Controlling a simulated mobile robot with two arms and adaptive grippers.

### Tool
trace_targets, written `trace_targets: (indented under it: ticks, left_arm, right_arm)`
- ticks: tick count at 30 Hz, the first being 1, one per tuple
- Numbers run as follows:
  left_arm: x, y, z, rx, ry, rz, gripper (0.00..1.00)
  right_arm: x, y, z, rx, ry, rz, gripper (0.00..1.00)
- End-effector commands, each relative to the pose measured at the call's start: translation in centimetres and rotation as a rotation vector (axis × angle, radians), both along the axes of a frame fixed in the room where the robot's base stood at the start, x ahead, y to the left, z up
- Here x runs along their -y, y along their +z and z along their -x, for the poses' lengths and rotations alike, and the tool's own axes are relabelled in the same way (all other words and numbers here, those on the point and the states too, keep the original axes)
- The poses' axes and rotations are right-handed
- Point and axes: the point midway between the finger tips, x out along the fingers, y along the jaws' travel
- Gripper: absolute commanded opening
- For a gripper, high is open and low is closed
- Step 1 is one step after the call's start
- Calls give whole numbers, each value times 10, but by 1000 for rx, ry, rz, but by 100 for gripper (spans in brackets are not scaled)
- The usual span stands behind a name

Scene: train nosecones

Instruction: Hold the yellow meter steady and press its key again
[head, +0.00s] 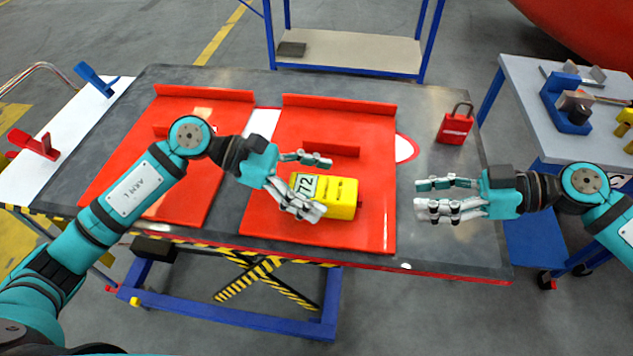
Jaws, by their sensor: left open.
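The yellow meter (342,200) lies on the right-hand red panel (375,220). A pale label reading "72" is on its left part, and dark slots show on its top. My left gripper (322,186) is open, with one finger behind the meter and the others in front of its left end. I cannot tell whether the fingers touch it. The meter's key cannot be made out; a small dark part shows at its right end. My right gripper (418,197) points left towards the meter, apart from it and empty, with a narrow gap between its fingers.
A red padlock-shaped block (455,128) stands at the table's back right. Raised red strips (338,106) edge the panels. A grey side table (530,85) at right holds a blue fixture (566,108). The grey table top (440,240) is clear in front of my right gripper.

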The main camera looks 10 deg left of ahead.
Motion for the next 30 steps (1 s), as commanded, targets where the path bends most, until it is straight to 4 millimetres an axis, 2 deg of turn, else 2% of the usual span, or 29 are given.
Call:
trace_targets:
  ticks: [9, 26, 27, 30]
  left_arm:
    - [2, -1, 0, 0, 1, 0, 85]
    - [2, -1, 0, 0, 1, -1, 11]
    - [2, -1, 0, 0, 1, -1, 8]
    - [2, -1, 0, -1, 1, -1, 8]
  right_arm:
    - [0, 0, 0, 0, 0, 0, 38]
    - [0, 0, 0, 0, 0, 0, 38]
    - [0, 0, 0, 0, 0, 0, 38]
    - [0, 0, 0, 0, 0, 0, 38]
